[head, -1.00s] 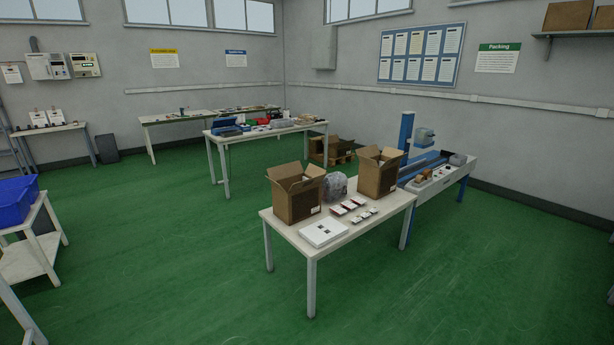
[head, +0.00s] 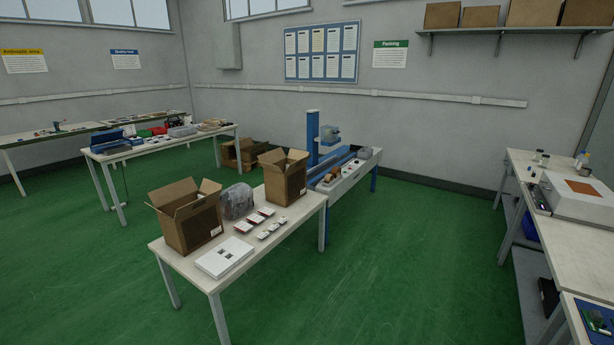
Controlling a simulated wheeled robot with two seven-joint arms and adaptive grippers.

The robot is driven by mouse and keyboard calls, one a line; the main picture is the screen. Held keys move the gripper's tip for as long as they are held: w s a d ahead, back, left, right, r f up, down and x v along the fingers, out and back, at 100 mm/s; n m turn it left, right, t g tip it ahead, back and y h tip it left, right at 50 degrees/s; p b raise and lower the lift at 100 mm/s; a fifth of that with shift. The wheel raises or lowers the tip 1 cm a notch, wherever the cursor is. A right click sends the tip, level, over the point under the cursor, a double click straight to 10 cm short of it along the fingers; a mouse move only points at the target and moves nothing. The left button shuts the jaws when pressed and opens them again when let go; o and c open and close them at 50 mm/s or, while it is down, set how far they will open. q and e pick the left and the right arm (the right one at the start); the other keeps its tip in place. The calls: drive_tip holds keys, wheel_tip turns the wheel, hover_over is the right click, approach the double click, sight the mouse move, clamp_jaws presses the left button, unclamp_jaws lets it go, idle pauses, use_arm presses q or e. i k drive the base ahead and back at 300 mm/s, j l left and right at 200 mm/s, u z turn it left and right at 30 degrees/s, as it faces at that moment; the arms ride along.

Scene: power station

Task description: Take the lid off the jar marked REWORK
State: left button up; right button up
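I cannot make out a jar marked REWORK or its lid in the head view. Several small dark-topped containers (head: 541,157) stand at the far end of the right bench (head: 560,240); they are too small to read any marking. Neither of my grippers is in view.
A white table (head: 274,249) with two open cardboard boxes (head: 187,216) (head: 284,176) stands in the middle. Behind it are a blue-framed machine (head: 314,140) and other worktables (head: 163,147). Green floor (head: 420,260) is clear between the middle table and right bench.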

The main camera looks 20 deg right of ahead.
sight(539, 155)
drive_tip(key=i+l+z, duration=0.25)
drive_tip(key=z, duration=0.2)
drive_tip(key=i+l+z, duration=0.3)
drive_tip(key=z, duration=0.15)
drive_tip(key=i+l+z, duration=0.3)
drive_tip(key=i+z, duration=0.3)
drive_tip(key=i, duration=2.6)
drive_tip(key=i+l+z, duration=0.15)
drive_tip(key=i, duration=2.25)
drive_tip(key=j, duration=0.1)
